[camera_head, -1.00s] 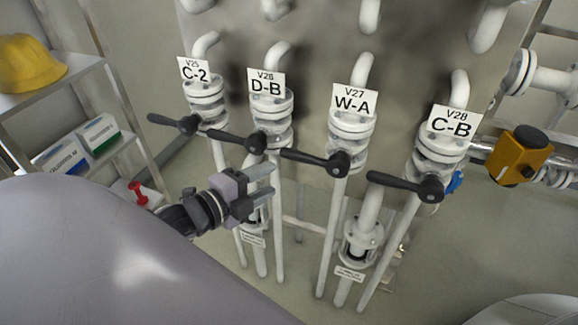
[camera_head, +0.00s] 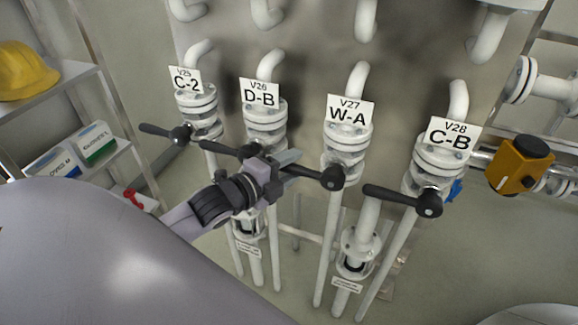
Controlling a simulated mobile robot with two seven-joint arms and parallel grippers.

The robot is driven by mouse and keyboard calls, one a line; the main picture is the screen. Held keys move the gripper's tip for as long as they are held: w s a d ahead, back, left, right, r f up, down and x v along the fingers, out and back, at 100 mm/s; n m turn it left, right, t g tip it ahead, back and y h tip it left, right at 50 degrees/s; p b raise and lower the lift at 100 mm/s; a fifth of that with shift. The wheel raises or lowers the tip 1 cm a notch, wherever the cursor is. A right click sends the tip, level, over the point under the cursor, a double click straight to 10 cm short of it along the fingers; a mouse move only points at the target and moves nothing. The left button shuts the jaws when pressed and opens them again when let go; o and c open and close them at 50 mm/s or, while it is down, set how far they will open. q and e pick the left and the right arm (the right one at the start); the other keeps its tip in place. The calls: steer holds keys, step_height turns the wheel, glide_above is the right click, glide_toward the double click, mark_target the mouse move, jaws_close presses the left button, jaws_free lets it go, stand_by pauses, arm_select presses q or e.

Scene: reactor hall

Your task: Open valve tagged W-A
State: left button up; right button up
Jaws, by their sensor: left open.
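The tag W-A (camera_head: 348,112) marks the third valve from the left, a white flanged valve (camera_head: 343,150) on a vertical pipe. Its black lever handle (camera_head: 331,178) points left from a round hub, and its left end is partly hidden behind my gripper. My left gripper (camera_head: 290,170) is at the left end of this lever, with its fingers pointing right and apart. I cannot tell whether the lever lies between the fingers or whether they touch it. My right gripper is not in view.
Valves tagged C-2 (camera_head: 186,80), D-B (camera_head: 260,93) and C-B (camera_head: 453,135) stand alongside, each with a black lever pointing left. An orange actuator (camera_head: 519,165) is at the right. A shelf with a yellow helmet (camera_head: 24,72) and boxes (camera_head: 95,142) is at the left.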

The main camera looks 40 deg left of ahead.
arm_select(q)
jaws_close()
steer(key=shift+f, duration=0.15)
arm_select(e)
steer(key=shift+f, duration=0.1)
